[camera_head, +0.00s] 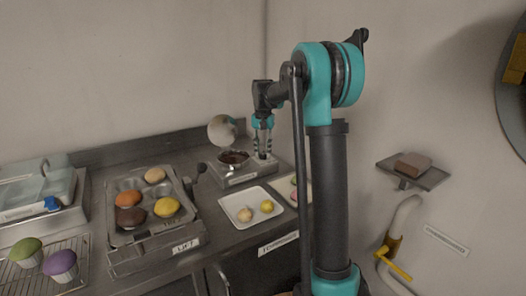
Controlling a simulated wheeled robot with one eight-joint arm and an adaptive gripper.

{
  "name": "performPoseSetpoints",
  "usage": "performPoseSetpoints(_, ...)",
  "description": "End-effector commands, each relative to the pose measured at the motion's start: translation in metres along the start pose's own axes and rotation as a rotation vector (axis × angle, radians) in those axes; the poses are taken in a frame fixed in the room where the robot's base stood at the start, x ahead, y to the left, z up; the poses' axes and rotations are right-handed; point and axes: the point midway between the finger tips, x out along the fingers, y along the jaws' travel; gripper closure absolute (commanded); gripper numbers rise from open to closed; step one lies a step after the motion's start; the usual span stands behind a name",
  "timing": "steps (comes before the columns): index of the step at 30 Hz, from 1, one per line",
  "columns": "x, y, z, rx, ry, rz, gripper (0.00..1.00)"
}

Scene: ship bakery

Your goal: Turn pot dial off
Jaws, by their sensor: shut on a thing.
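A small dark pot (233,158) with brown contents sits on a grey base (243,175) near the back wall. A pale, round, mottled thing (222,130) shows just behind and above the pot. My gripper (264,151) points down at the right end of the base, right of the pot. Its fingers are shut on what seems to be the pot dial (264,158), which they mostly hide. The dial's setting cannot be read.
A white tray (236,215) with two small items lies in front of the pot. A muffin tin (121,184) on a lift stands left, beside a cooling rack (60,285) with cupcakes. A wall shelf (435,178) holds a brown block at right.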

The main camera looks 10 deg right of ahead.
Motion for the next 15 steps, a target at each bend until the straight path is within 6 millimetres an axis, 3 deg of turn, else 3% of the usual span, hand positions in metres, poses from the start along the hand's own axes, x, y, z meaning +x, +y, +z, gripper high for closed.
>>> performPoseSetpoints(15, 0.0000, 0.0000, -0.0003, 0.034, 0.001, 0.000, 1.00)
